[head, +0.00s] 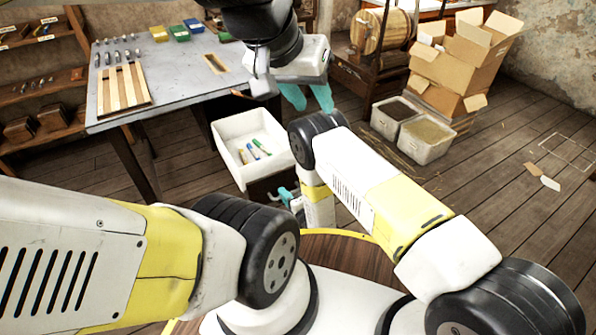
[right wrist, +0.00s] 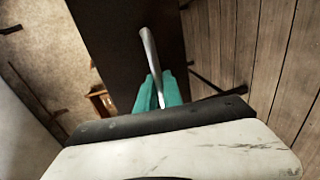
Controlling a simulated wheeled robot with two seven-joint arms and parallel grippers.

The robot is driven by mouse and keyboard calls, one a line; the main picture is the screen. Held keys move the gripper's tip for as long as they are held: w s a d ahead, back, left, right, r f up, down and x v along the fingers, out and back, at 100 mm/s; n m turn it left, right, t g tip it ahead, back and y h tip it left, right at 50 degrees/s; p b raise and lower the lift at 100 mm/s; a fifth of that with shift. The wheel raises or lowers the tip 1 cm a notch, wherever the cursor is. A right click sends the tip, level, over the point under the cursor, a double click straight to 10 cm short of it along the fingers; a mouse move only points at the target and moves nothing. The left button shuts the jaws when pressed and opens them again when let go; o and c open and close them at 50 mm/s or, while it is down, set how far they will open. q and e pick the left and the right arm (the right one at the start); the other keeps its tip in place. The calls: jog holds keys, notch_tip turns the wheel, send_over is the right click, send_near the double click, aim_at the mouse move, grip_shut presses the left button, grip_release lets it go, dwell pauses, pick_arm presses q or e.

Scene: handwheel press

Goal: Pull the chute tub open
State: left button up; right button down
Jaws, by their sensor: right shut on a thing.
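The chute tub (head: 226,133) is an open white box at the bench's front right, with several coloured sticks (head: 256,147) inside. Below its near rim is a dark front (head: 262,186). My right gripper (head: 284,194) is at this front, partly hidden by my arm. In the right wrist view, its teal fingers (right wrist: 160,94) are shut on a metal bar handle (right wrist: 149,52) against a dark panel (right wrist: 115,40). My left gripper (head: 308,97) is higher, right of the tub and apart from it. Its teal fingers are spread and empty.
A grey bench (head: 180,75) stands behind the tub, with a striped wooden board (head: 122,86) and small coloured bins (head: 180,32). Two filled crates (head: 425,138) and cardboard boxes (head: 465,60) stand at the right. The floor at the far right is mostly clear.

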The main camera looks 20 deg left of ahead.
jog(key=c, duration=1.8)
grip_release()
jog(key=shift+o, duration=0.2)
jog(key=v, duration=0.7)
jog(key=shift+s+d, duration=0.25)
jog(key=shift+r, duration=0.1)
